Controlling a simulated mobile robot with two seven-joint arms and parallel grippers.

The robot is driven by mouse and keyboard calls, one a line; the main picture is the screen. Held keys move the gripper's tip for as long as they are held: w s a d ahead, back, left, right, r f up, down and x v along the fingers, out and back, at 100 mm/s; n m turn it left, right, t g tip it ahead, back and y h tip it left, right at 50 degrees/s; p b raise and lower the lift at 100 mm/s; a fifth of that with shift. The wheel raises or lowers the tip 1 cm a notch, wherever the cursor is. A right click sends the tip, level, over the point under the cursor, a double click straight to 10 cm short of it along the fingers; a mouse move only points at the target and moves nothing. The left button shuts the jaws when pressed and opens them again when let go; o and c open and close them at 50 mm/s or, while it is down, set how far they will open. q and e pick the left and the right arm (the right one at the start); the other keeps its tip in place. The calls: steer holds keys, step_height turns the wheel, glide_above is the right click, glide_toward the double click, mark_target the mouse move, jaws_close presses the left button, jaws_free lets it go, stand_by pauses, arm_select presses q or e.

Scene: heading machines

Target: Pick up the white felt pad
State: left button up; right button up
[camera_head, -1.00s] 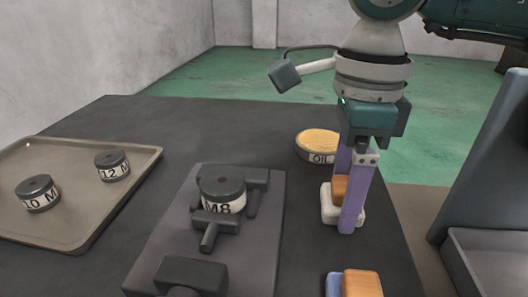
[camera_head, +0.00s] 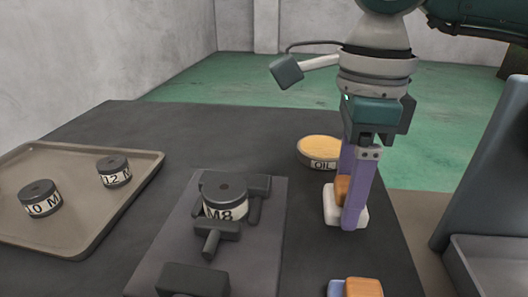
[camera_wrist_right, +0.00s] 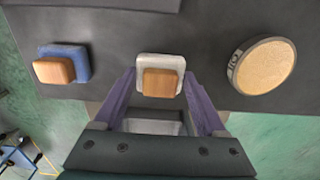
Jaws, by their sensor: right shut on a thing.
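The white felt pad (camera_head: 331,212) is a small pale block with an orange-brown wooden grip on top. It is on the dark table near its right edge. My right gripper (camera_head: 352,205) points down over it, with purple fingers on either side, shut on the pad's wooden grip. In the right wrist view the pad (camera_wrist_right: 160,62) shows between the fingertips (camera_wrist_right: 160,85). I cannot tell whether the pad's underside is clear of the table. My left gripper is not in view.
A round tin labelled OIL (camera_head: 319,151) stands just behind the pad. A blue pad with a wooden grip (camera_wrist_right: 66,62) lies on its other side. A dark fixture (camera_head: 170,255) holds an M8 die (camera_head: 224,197). A tray (camera_head: 75,238) with two dies is at the left.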

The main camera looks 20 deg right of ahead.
step_height(320, 180, up, 19)
steer(key=p, duration=0.1)
steer(key=shift+p, duration=0.4)
steer(key=o, duration=0.7)
steer(key=c, duration=0.6)
steer(key=shift+o, duration=0.2)
